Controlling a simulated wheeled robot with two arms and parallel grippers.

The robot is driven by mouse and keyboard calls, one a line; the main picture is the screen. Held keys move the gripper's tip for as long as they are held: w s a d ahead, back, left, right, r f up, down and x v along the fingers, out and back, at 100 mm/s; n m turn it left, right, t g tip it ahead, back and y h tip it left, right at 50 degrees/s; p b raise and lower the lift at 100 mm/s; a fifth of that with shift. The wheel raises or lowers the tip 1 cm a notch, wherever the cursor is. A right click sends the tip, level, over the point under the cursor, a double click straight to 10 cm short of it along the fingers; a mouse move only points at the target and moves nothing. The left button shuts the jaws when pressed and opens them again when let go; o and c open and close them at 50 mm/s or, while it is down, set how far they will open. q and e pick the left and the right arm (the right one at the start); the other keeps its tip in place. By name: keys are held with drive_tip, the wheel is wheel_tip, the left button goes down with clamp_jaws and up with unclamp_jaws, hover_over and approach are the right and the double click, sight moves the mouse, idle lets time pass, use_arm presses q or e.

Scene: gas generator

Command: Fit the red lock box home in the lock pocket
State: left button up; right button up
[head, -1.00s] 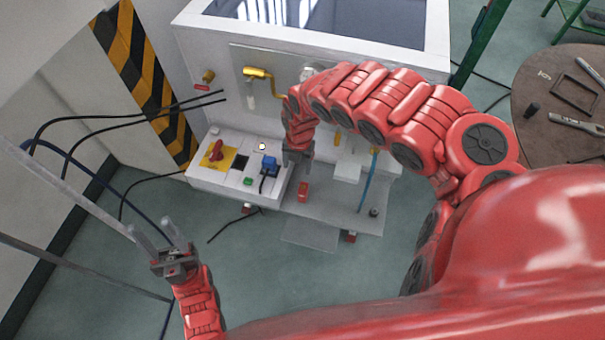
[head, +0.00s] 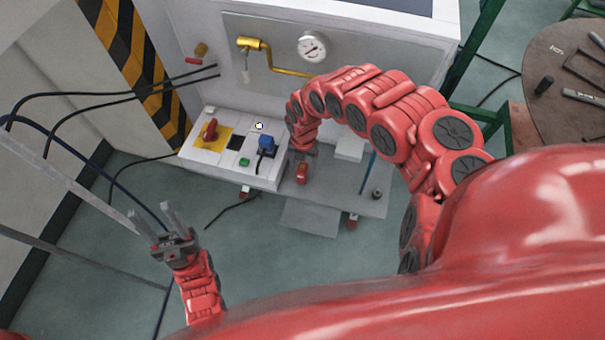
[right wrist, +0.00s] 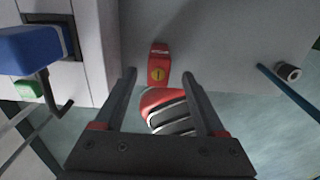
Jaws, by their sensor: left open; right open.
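The red lock box (head: 302,173) sits on the grey platform (head: 330,200) of the machine. In the head view my right gripper (head: 303,157) is just behind the box. My left gripper (head: 172,222) is open and empty over the floor at left. I cannot tell which recess is the lock pocket.
A white control panel (head: 210,163) left of the box holds a red knob (head: 210,130), a blue block (head: 267,145) and a green button (head: 244,162). A blue rod (head: 369,170) and a small dark cylinder (head: 377,194) are to the right. A brown table (head: 560,80) stands far right.

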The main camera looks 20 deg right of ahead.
sight(303, 168)
drive_tip(key=f, duration=0.4)
drive_tip(key=shift+a+f, duration=0.15)
drive_tip(key=shift+a, duration=0.05)
drive_tip(key=shift+d+f, duration=0.15)
drive_tip(key=shift+f, duration=0.15)
clamp_jaws()
